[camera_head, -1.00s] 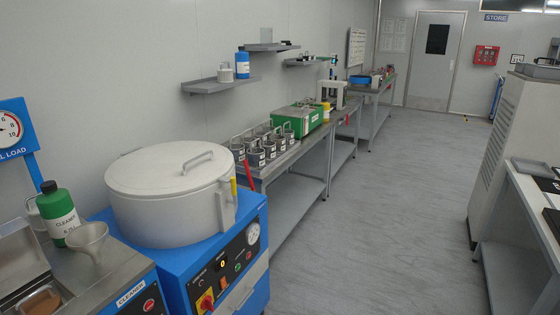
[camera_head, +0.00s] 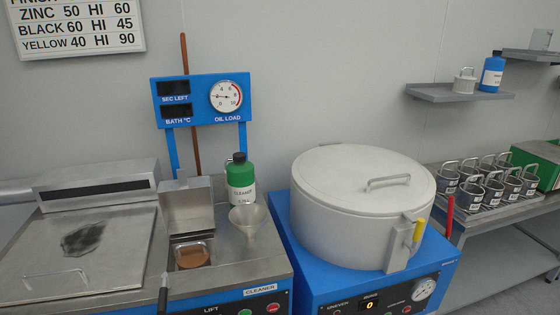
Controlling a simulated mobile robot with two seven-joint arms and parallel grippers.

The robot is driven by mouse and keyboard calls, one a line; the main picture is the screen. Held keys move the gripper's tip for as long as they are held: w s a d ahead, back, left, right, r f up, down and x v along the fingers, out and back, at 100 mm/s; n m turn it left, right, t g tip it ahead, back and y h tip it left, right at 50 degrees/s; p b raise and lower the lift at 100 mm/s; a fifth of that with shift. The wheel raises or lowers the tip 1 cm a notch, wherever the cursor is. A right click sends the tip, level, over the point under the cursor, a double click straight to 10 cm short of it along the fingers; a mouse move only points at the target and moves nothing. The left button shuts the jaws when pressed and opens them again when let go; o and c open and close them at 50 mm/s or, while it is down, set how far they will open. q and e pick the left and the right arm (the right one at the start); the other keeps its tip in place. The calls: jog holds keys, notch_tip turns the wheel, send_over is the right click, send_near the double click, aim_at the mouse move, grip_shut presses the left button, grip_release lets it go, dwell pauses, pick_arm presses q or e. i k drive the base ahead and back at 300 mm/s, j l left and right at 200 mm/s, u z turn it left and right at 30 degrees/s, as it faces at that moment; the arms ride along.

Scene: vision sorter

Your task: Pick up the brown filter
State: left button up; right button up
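A brown piece (camera_head: 193,258), which looks like the brown filter, sits in a small open well in the steel top of the cleaner unit (camera_head: 258,268). A thin pale rim or handle shows around its upper edge. A raised steel lid (camera_head: 187,207) stands open behind the well. Neither of my grippers is in view.
A metal funnel (camera_head: 247,218) and a green-and-white cleaner bottle (camera_head: 240,180) stand right of the well. A large white lidded drum (camera_head: 350,225) on a blue machine is further right. A closed steel cover (camera_head: 80,255) lies left. Several small labelled pots (camera_head: 490,192) stand at far right.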

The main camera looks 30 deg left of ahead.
aim_at(197, 254)
jog(key=i+l+u, duration=0.1)
jog(key=u, duration=0.35)
jog(key=i+l+u, duration=0.1)
jog(key=u, duration=0.3)
jog(key=i+l+u, duration=0.1)
jog(key=u, duration=0.35)
jog(key=l+u, duration=0.25)
jog(key=u, duration=0.15)
jog(key=l+u, duration=0.2)
jog(key=u, duration=0.25)
jog(key=l+u, duration=0.2)
jog(key=u, duration=0.25)
